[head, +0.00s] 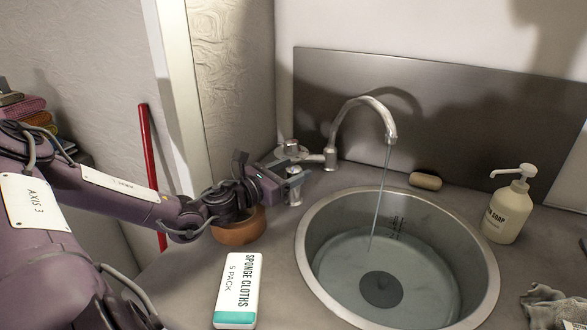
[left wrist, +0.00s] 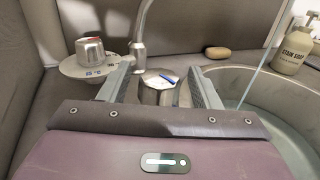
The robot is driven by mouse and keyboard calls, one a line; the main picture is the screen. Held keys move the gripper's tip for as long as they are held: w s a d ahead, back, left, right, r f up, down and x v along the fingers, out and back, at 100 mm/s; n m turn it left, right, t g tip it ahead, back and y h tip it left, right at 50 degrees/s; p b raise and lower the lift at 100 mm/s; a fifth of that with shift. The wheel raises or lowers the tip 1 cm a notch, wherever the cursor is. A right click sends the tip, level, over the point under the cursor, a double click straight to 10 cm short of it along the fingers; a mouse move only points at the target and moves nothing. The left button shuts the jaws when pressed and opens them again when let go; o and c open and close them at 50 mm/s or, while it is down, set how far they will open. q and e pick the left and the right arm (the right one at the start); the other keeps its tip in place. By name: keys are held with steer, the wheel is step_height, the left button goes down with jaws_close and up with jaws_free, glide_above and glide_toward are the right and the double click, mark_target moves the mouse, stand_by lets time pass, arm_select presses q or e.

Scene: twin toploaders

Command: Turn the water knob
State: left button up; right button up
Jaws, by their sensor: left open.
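Two metal water knobs stand left of the sink. The far knob (head: 290,147) sits on a pale round plate and shows at left in the wrist view (left wrist: 90,50). My left gripper (head: 298,167) is open, with a finger on either side of the near knob; I cannot tell whether they touch it. Water runs from the curved faucet (head: 362,101) into the sink. My right gripper is not in view.
The round steel sink (head: 308,262) holds water. A terracotta pot (head: 238,230) stands under my left wrist, with a sponge cloths pack (head: 238,285) in front. A soap bar (head: 425,181), a soap bottle (head: 508,205) and a grey cloth (head: 555,308) lie around the sink.

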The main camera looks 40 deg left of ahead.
arm_select(q)
steer(key=shift+w, duration=0.45)
steer(key=shift+c, duration=0.3)
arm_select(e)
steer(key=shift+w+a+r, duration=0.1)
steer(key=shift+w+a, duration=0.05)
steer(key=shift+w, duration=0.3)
arm_select(q)
steer(key=c, duration=0.9)
steer(key=shift+m+h+b, duration=0.45)
steer(key=shift+m+h, duration=0.15)
steer(key=shift+h, duration=0.2)
steer(key=m+g+h+b, duration=0.1)
steer(key=h, duration=0.1)
steer(key=m+h+b, duration=0.1)
steer(key=h, duration=0.1)
steer(key=shift+f+m+g, duration=0.1)
steer(key=shift+m+g, duration=0.3)
steer(key=shift+h+b, duration=0.3)
steer(key=shift+h, duration=0.2)
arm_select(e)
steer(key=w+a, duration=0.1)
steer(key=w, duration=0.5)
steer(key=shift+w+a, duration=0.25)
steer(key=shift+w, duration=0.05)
arm_select(q)
steer(key=o, duration=1)
steer(key=shift+c, duration=0.2)
